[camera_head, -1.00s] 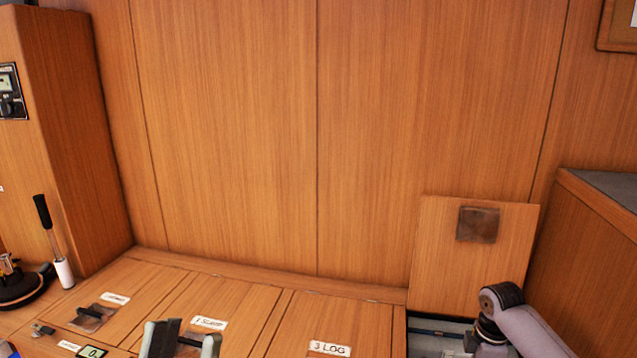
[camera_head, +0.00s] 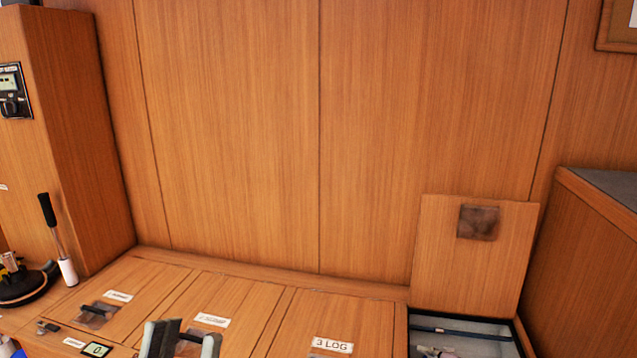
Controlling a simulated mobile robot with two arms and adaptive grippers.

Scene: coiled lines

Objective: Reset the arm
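My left gripper (camera_head: 181,340) shows at the bottom edge of the head view, left of centre. Its two grey fingertips stand apart, over the lid with a partly blurred label (camera_head: 211,320). A dark piece shows between and behind the fingertips; I cannot tell whether they touch it. The rest of the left arm is below the picture. My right arm and gripper cannot be made out.
Several wooden lids run along the bench, one labelled 3 LOG (camera_head: 333,345). At right a raised lid (camera_head: 470,265) leans upright behind an open compartment (camera_head: 463,323) with small grey things, cut off below. A black-handled tool (camera_head: 52,230) stands at left.

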